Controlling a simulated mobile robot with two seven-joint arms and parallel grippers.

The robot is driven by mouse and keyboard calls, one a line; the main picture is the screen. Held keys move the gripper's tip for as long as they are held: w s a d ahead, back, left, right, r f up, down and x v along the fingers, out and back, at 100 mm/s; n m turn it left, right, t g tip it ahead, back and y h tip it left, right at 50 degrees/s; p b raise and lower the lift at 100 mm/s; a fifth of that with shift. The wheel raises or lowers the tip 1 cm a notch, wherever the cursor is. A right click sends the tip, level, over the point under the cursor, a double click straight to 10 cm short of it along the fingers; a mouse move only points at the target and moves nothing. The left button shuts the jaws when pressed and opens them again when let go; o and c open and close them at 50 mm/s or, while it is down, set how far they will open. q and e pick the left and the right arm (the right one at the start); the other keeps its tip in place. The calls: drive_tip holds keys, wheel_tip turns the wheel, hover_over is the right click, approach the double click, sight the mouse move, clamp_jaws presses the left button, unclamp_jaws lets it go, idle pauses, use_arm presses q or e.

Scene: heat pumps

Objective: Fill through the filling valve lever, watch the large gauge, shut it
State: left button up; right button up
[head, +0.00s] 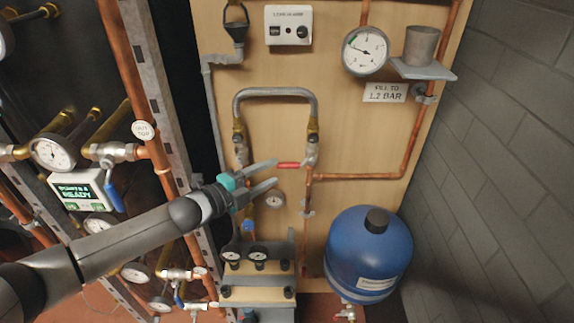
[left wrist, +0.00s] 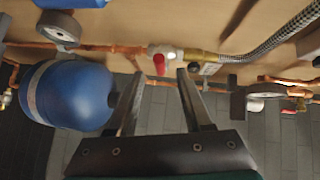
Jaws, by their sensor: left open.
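The filling valve (head: 310,153) sits at the lower right end of the braided hose loop on the wooden panel. Its red lever (head: 289,165) points left, crosswise to the pipe. My left gripper (head: 274,172) is open, its fingertips just left of the lever's end. In the left wrist view the red lever (left wrist: 159,65) shows between the two open fingers (left wrist: 158,76), and no finger clearly touches it. The large gauge (head: 365,50) is at the upper right of the panel, its needle pointing to the upper left. My right gripper is not in view.
A "fill to 1.2 bar" sign (head: 385,93) hangs below the gauge. A blue vessel (head: 368,255) stands at the lower right, near the grey block wall (head: 505,130). A small gauge (head: 274,199) sits just below my left fingers. Copper pipes and a metal upright stand left.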

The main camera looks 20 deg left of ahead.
sight(283, 167)
use_arm(q)
drive_tip(key=shift+b+x, duration=0.3)
drive_tip(key=shift+x, duration=2.9)
clamp_jaws()
